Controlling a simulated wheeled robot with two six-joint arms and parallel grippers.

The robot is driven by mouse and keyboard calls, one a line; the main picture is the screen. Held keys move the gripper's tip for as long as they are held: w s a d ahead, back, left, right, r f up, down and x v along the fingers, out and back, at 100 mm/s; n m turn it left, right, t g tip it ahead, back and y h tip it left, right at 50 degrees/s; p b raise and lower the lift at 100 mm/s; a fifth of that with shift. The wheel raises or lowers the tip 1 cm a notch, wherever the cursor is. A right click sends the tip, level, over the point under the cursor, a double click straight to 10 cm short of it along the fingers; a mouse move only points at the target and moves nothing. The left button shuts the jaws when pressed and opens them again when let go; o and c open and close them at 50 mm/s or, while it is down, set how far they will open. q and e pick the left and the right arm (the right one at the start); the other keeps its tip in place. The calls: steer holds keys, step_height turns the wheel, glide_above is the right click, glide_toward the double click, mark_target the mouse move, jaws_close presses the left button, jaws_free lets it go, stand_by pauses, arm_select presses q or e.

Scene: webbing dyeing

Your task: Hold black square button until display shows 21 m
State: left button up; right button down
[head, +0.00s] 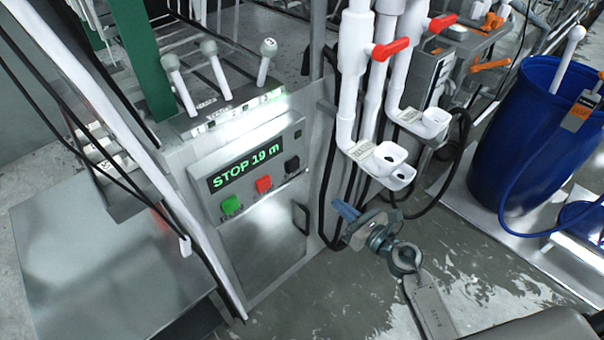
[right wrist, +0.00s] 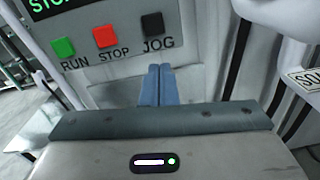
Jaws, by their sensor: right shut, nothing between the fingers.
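The black square button (head: 292,164) is at the panel's right, beside the red button (head: 264,184). In the right wrist view the black button (right wrist: 153,24) has the label JOG under it. My right gripper (head: 345,211) has its blue fingers together and empty. It is apart from the panel, to the right of and below the black button in the head view. In the right wrist view the fingertips (right wrist: 160,68) show just below the JOG label. My left gripper is not in view.
A green button (head: 230,204) marked RUN sits left of the red one marked STOP. A door handle (head: 301,218) is below the panel. White pipes with red valve handles (head: 391,48) and dark hoses stand to the right. A blue barrel (head: 530,130) is farther right.

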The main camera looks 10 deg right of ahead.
mark_target(294, 167)
steer(key=shift+s+a+r+n, duration=0.1)
steer(key=shift+a+r+n, duration=0.2)
steer(key=shift+r+n, duration=0.55)
steer(key=p+x, duration=0.3)
steer(key=x, duration=0.9)
steer(key=shift+w+a, duration=0.25)
steer(key=shift+w+a+f, duration=0.1)
steer(key=shift+w+a, duration=0.25)
steer(key=shift+w, duration=0.25)
